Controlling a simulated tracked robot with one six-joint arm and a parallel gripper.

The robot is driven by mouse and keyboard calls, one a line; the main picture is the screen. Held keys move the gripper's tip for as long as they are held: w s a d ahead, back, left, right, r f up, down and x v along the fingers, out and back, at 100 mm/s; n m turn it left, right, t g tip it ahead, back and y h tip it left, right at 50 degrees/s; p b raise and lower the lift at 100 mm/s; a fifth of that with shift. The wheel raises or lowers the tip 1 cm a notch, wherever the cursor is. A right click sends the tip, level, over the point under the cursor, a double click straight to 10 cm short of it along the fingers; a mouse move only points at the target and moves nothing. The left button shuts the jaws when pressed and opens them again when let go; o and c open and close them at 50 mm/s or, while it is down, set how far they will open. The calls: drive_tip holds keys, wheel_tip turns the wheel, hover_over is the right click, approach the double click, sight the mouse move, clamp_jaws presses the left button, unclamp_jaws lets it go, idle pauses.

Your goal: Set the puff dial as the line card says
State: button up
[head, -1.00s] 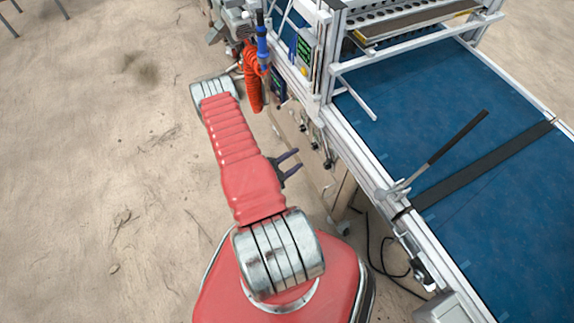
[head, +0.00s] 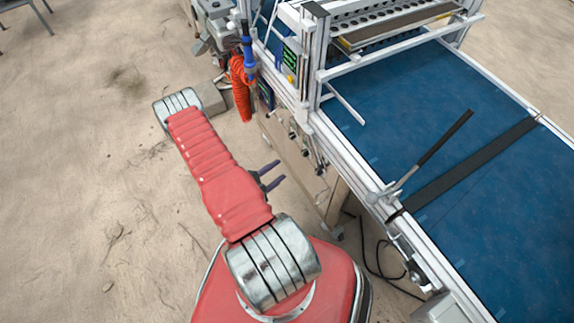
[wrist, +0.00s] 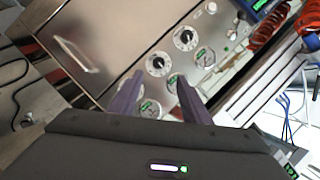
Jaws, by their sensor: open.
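Two round black-and-white dials with pointer knobs sit on the steel panel in the wrist view: an upper dial (wrist: 186,39) and a lower dial (wrist: 157,63). Their lettering is too small to read, so I cannot tell which is the puff dial. My gripper (wrist: 158,78) is open and empty, its two dark purple fingers pointing toward the panel. The lower dial shows just beyond the fingertips, apart from them as far as I can see. In the head view my gripper (head: 280,171) is left of the machine's side. No line card can be made out for certain.
Round gauges with green marks (wrist: 204,57) sit beside the dials. A pale handle (wrist: 76,53) is on the panel's left. The blue belt (head: 400,90) lies right.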

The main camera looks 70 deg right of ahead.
drive_tip(key=w+a+r+n+t+y, duration=0.15)
drive_tip(key=w+r+n+t, duration=0.35)
drive_tip(key=w, duration=0.8)
drive_tip(key=w+r+t+y, duration=0.25)
drive_tip(key=w+r, duration=0.45)
drive_tip(key=w, duration=0.6)
drive_tip(key=w+a+r+n+t+y, duration=0.2)
drive_tip(key=w+a+r+n+t, duration=0.15)
drive_tip(key=w+a+r, duration=0.45)
drive_tip(key=w+a+r+n+t+y, duration=0.2)
drive_tip(key=w+a+r+n, duration=0.4)
drive_tip(key=r, duration=0.5)
drive_tip(key=s+a+r+n+y, duration=0.3)
drive_tip(key=a+r+n, duration=0.2)
drive_tip(key=a+r, duration=0.4)
drive_tip(key=s+a+r+n+y, duration=0.2)
drive_tip(key=s+a+r+n, duration=0.2)
drive_tip(key=a+r, duration=0.55)
drive_tip(key=s+a+r+n, duration=0.1)
drive_tip(key=s+a+n, duration=0.1)
drive_tip(key=s, duration=0.5)
drive_tip(key=s+a+r+n+g, duration=0.1)
drive_tip(key=s+a+r+n, duration=0.1)
drive_tip(key=s, duration=0.5)
drive_tip(key=s+a+r+n, duration=0.1)
drive_tip(key=s+a+n, duration=0.3)
drive_tip(key=s, duration=0.3)
drive_tip(key=shift+r+n+g+y, duration=0.3)
drive_tip(key=shift+r+n+y, duration=0.1)
drive_tip(key=shift+n, duration=0.45)
